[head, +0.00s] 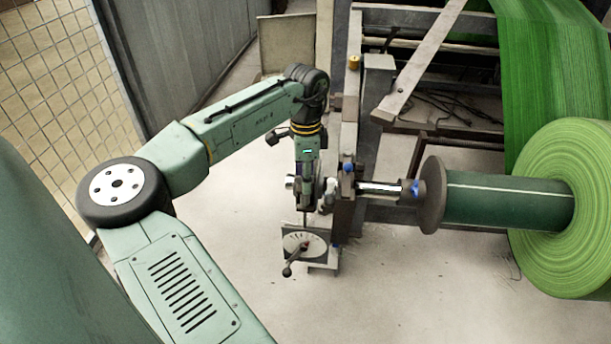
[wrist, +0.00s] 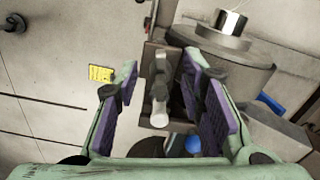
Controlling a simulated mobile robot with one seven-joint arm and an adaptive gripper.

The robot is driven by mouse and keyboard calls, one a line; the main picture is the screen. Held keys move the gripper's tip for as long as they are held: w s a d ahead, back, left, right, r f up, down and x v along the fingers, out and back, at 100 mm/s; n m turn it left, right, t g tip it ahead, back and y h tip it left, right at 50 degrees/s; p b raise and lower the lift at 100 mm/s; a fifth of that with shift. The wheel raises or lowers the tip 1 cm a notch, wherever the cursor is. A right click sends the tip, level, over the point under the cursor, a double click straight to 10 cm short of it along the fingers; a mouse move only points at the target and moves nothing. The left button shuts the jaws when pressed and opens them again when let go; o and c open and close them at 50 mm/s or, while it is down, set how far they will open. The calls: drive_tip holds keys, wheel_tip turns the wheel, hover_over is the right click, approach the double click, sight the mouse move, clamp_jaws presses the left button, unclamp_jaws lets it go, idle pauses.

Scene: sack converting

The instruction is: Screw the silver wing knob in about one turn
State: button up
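The silver wing knob (wrist: 160,92) is in the middle of the wrist view, in front of a dark metal block (wrist: 152,62). My gripper (wrist: 164,78) is open, with one purple pad to the left of the knob and one to the right. Gaps show between the knob and both pads, so neither appears to touch it. In the head view my gripper (head: 306,196) points down beside the machine's upright post. I cannot clearly tell the knob from the other bright metal parts around the gripper there.
A dial plate with a crank handle (head: 303,245) sits just below my gripper. A shiny shaft (head: 380,188) leads right to a dark flanged core (head: 500,200) and a large green roll (head: 573,240). Blue knobs (head: 347,167) are close by.

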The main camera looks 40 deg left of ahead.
drive_tip(key=shift+c, duration=0.5)
clamp_jaws()
drive_tip(key=shift+r+p, duration=0.15)
drive_tip(key=shift+p, duration=0.25)
drive_tip(key=shift+r+m+p, duration=0.1)
drive_tip(key=shift+m+p, duration=0.2)
drive_tip(key=shift+p, duration=0.25)
drive_tip(key=shift+m+p, duration=0.3)
drive_tip(key=shift+p, duration=0.45)
drive_tip(key=shift+f+m, duration=0.2)
drive_tip(key=shift+m, duration=0.1)
drive_tip(key=shift+a, duration=0.1)
drive_tip(key=shift+o, duration=0.5)
unclamp_jaws()
